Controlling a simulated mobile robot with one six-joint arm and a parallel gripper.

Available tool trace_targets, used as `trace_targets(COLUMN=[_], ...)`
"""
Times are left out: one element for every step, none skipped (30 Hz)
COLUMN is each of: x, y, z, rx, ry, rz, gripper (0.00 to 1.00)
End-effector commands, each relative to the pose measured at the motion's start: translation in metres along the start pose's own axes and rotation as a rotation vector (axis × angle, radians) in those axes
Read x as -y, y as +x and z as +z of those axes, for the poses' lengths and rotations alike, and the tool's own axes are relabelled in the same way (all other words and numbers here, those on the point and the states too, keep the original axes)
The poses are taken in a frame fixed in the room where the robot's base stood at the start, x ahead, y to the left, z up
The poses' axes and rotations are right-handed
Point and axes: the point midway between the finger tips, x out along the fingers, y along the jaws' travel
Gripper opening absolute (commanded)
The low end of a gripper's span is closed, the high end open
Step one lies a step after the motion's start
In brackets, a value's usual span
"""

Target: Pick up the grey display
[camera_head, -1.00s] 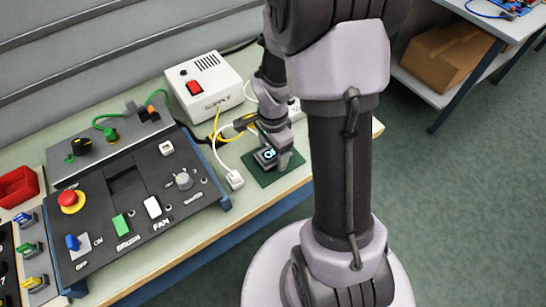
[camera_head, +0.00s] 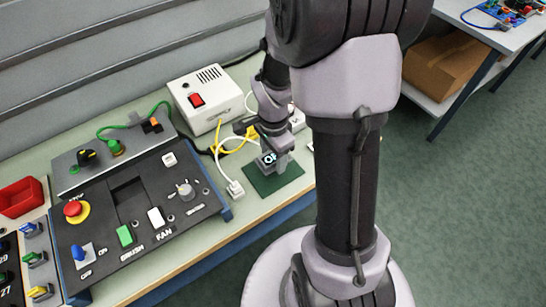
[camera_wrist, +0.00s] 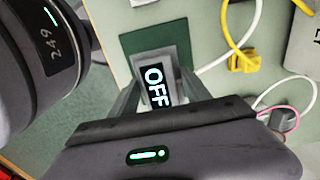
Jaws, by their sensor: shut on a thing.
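The grey display (camera_head: 268,160) has a dark screen with bright letters. In the wrist view the display (camera_wrist: 157,86) reads "OFF" and sits between the two fingers. My gripper (camera_head: 273,158) is shut on it, over the dark green mat (camera_head: 286,181). The mat also shows behind the display in the wrist view (camera_wrist: 136,45). The display appears lifted a little off the mat, though the exact gap is hard to tell.
A dark control panel (camera_head: 90,222) with buttons, knobs and an empty rectangular recess lies left. A white supply box (camera_head: 208,97) stands behind. Yellow and white cables with a white plug (camera_head: 235,189) lie close to the mat. A red bin (camera_head: 20,196) is far left.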

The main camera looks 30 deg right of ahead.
Motion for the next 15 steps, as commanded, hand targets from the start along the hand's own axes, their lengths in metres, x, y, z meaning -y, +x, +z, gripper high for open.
trace_targets(x=[-0.011, -0.017, -0.026, -0.033, -0.040, -0.050, -0.058, -0.066, -0.076, -0.080, -0.086, -0.095, -0.098, -0.098, -0.100], y=[-0.001, -0.001, -0.002, -0.003, -0.004, -0.005, -0.005, -0.006, -0.006, -0.001, 0.001, 0.002, 0.004, 0.004, 0.004], z=[0.005, 0.007, 0.010, 0.013, 0.016, 0.020, 0.023, 0.026, 0.030, 0.032, 0.034, 0.038, 0.039, 0.039, 0.040], rx=[0.002, 0.002, 0.003, 0.002, 0.003, 0.002, 0.002, 0.002, 0.002, 0.000, -0.001, 0.000, -0.001, -0.001, -0.001], ry=[0.000, -0.001, 0.000, 0.000, 0.001, 0.000, 0.000, -0.001, -0.001, 0.000, 0.000, 0.001, 0.001, -0.001, -0.001], rz=[0.005, 0.005, 0.006, 0.005, 0.005, 0.005, 0.005, 0.004, 0.003, -0.002, -0.003, -0.003, -0.004, -0.004, -0.004], gripper=[0.15, 0.15, 0.15, 0.15, 0.15, 0.15, 0.15, 0.15, 0.15, 0.15, 0.15, 0.15, 0.15, 0.15, 0.15])
